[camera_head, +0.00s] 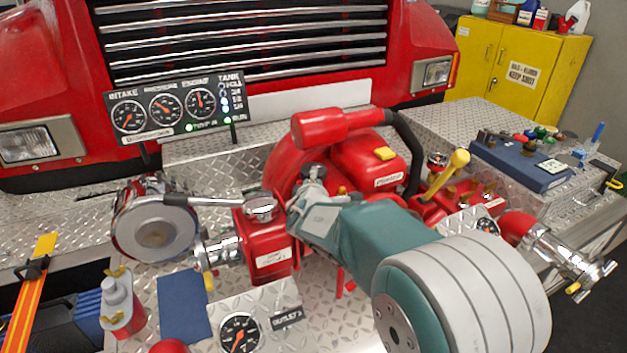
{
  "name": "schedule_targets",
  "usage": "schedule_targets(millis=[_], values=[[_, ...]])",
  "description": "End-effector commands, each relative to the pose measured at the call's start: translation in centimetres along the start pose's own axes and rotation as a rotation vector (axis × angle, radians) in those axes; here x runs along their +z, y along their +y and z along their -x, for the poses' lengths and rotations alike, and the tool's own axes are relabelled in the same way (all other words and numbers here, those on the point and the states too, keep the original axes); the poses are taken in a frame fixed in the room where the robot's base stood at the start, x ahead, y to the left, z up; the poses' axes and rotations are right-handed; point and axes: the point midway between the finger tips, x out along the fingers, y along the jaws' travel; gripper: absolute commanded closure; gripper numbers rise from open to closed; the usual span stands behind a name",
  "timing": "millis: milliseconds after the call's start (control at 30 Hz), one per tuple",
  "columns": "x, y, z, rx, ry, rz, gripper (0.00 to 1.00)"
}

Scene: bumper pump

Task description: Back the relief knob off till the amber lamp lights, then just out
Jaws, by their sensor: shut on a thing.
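My gripper (312,186) is shut at the middle of the red pump (288,165), with its teal arm reaching in from the lower right. At its fingertips is a dark grey round knob (313,170), which looks like the relief knob. The fingers and wrist hide most of its mount. A small amber-coloured piece (342,190) shows just right of the fingers; I cannot tell whether it is the amber lamp or whether it is lit. The gauge panel (178,107) at upper left has three dials and lit green lamps.
A yellow-knobbed lever (447,174) stands right. A blue case (520,160) lies far right.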

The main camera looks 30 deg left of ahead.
Motion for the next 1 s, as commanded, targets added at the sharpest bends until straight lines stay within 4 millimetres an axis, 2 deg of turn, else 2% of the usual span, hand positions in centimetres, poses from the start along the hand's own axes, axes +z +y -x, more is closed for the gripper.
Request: schedule_targets(millis=[300, 333, 367, 767, 867, 1000], values=[[-0.1, -0.3, 0.0, -0.007, 0.008, 0.005, 1.00], [-0.1, -0.4, 0.0, -0.008, 0.008, 0.005, 0.54], [-0.1, -0.4, 0.0, -0.008, 0.008, 0.005, 0.43], [0.1, 0.0, 0.6, -0.002, 0.005, 0.000, 0.43], [0.0, 0.0, 1.9, -0.002, 0.006, 0.001, 0.43], [-0.1, 0.0, 4.7, -0.002, 0.007, 0.001, 0.43]])
